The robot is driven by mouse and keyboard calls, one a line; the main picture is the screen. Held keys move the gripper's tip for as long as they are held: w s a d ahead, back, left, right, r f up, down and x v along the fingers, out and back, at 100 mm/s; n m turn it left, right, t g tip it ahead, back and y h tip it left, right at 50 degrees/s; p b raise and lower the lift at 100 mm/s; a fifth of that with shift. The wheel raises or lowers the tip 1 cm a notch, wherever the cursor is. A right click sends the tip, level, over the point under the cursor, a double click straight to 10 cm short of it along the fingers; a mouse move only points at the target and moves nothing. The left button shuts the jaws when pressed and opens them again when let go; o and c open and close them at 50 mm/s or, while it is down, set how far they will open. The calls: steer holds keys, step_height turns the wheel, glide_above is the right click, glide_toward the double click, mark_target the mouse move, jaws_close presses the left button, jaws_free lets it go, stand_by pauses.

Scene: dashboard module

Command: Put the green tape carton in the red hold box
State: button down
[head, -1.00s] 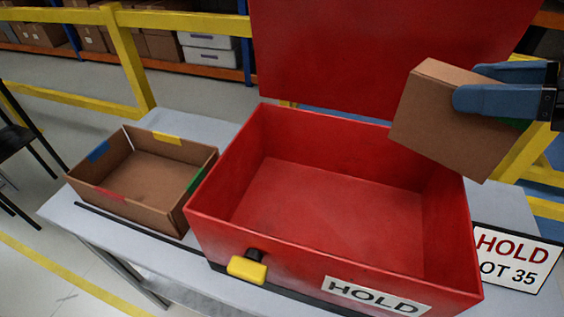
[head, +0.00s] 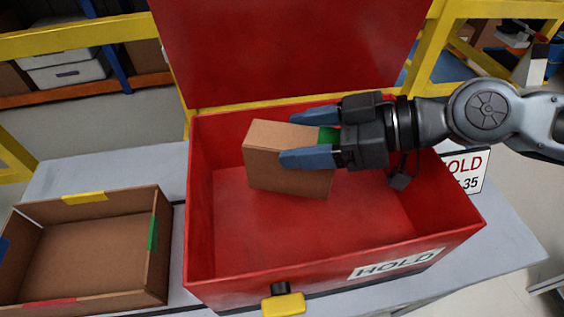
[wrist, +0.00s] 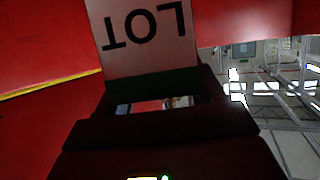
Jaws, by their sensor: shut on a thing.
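My gripper (head: 305,138) is shut on the brown carton (head: 290,180), which has a green band of tape at the gripper end. It holds the carton over the red hold box (head: 225,287), and the carton's lower part appears within the box's opening. I cannot tell whether the carton touches the box floor. The red box stands open with its lid (head: 290,50) raised behind it, and a HOLD label is on its front. In the wrist view, a pale face marked LOT (wrist: 145,35) and a dark green strip show at the jaws.
An open cardboard tray (head: 90,300) with coloured tape marks stands left of the red box on the grey table (head: 110,165). A HOLD sign (head: 470,170) stands at the right, partly hidden by my arm. Yellow railings run behind.

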mark_target(282, 170)
steer(key=a+f, duration=0.1)
steer(key=s+a, duration=0.1)
steer(key=a, duration=0.1)
steer(key=shift+f+p, duration=0.3)
steer(key=shift+f, duration=2.2)
steer(key=shift+f, duration=0.1)
steer(key=shift+c, duration=0.7)
jaws_free()
steer(key=shift+d, duration=0.1)
steer(key=b+v, duration=0.1)
steer(key=v, duration=0.6)
steer(key=shift+s+d+r+b, duration=0.1)
steer(key=shift+r+b, duration=0.1)
steer(key=shift+b, duration=0.15)
